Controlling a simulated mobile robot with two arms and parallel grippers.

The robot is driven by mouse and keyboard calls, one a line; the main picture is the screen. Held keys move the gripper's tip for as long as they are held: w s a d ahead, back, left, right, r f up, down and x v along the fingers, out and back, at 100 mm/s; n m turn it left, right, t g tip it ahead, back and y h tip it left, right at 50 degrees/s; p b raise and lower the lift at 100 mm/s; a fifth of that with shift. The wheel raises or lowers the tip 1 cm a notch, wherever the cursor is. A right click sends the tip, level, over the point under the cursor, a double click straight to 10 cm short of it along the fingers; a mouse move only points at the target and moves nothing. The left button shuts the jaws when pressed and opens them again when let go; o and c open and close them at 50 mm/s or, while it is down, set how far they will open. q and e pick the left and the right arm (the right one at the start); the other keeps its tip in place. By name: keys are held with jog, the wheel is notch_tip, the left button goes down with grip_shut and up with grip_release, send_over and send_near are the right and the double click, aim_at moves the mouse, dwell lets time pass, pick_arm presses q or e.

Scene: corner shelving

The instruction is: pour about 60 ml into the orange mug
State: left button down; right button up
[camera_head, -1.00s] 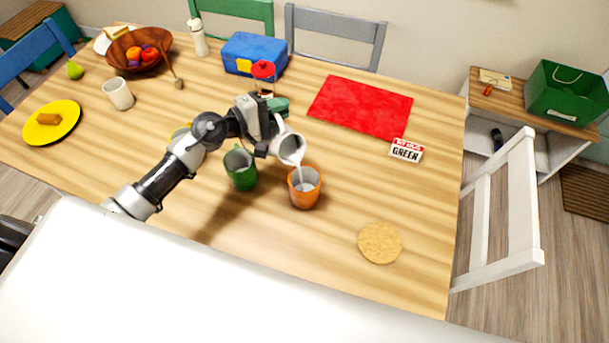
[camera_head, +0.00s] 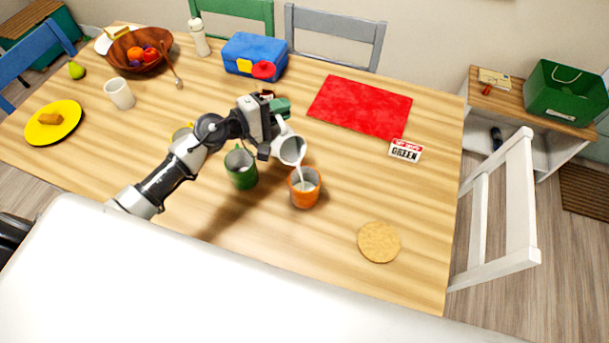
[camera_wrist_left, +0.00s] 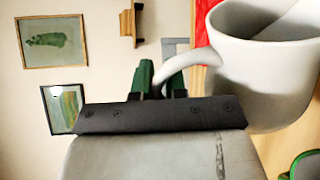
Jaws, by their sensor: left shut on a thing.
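My left gripper (camera_head: 268,140) is shut on the handle of a white jug (camera_head: 291,150). The jug is tilted over the orange mug (camera_head: 304,192), and a thin white stream runs from its lip into the mug. The orange mug stands upright on the table, with pale liquid visible inside. In the left wrist view the gripper's green-tipped fingers (camera_wrist_left: 160,80) close on the white handle, and the jug (camera_wrist_left: 262,70) fills the right side with pale liquid near its rim. My right gripper is not in view.
A green mug (camera_head: 241,168) stands close left of the orange mug. A cork coaster (camera_head: 379,242), a red placemat (camera_head: 360,106) and a "GREEN" sign card (camera_head: 405,150) lie to the right. A blue lunch box (camera_head: 254,56) stands behind.

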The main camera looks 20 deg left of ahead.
pick_arm(q)
jog(key=shift+s+d+r, duration=0.1)
jog(key=shift+d+r, duration=0.05)
jog(key=shift+r, duration=0.05)
dwell(0.4)
jog(key=f+b, duration=0.1)
jog(key=w+a+f+n+b, duration=0.1)
jog(key=b, duration=0.1)
jog(key=f+n+b, duration=0.1)
jog(key=b, duration=0.1)
jog(key=shift+w+a, duration=0.15)
jog(key=shift+a, duration=0.25)
jog(key=shift+w+r, duration=0.1)
jog(key=shift+r, duration=0.05)
jog(key=shift+a, duration=0.15)
jog(key=n+b, duration=0.1)
jog(key=n+h+b, duration=0.1)
jog(key=b, duration=0.1)
jog(key=shift+w+a+f+g, duration=0.25)
jog(key=shift+a+f+g, duration=0.05)
jog(key=shift+a+f, duration=0.1)
jog(key=shift+w+a+f+n+b, duration=0.25)
jog(key=shift+n+b, duration=0.05)
jog(key=shift+b, duration=0.2)
jog(key=shift+r, duration=0.1)
